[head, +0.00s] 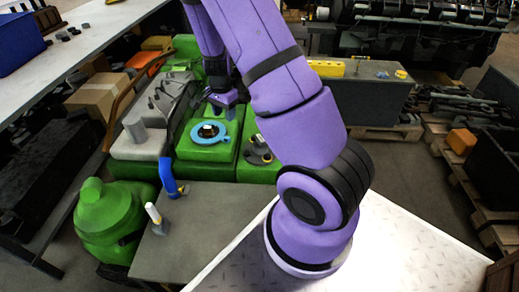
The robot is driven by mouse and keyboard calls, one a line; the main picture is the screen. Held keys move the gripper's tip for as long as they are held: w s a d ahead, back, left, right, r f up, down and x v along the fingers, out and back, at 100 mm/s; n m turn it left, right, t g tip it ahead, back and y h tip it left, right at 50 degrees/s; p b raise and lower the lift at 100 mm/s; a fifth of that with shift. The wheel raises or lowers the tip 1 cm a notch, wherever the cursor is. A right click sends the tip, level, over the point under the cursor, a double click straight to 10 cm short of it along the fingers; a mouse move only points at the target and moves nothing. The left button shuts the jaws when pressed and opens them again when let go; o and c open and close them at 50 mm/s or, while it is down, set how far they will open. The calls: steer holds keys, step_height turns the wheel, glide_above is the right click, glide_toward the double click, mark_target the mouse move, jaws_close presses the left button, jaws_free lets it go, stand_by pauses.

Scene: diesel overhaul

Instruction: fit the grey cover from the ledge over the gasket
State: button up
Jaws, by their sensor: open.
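A flat blue ring, which looks like the gasket (196,135), lies on a green block of the engine, around a small dark and white part. A dark grey round piece with a raised middle, which looks like the grey cover (258,155), rests on the green surface to the right of the ring. My gripper (217,108) is above and slightly right of the blue ring, pointing down. It is open and looks empty, apart from both pieces. My purple arm passes close to the grey piece's right side in the picture.
A light grey casting (140,144) with an upright cylinder stands left of the ring. A blue bent pipe (169,180) and a pale-handled tool (154,215) are at the grey table (200,222) in front. A green rounded housing (107,215) stands at left.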

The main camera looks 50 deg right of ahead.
stand_by(0.4)
steer(key=n, duration=1)
glide_toward(260, 138)
steer(key=shift+w+a+f, duration=0.25)
steer(key=shift+w+a, duration=0.05)
steer(key=shift+a, duration=0.1)
steer(key=shift+s+d+r+n, duration=0.15)
steer(key=shift+s+d+n, duration=0.25)
steer(key=shift+n, duration=0.6)
steer(key=shift+f, duration=4.45)
jaws_close()
steer(key=shift+w, duration=0.1)
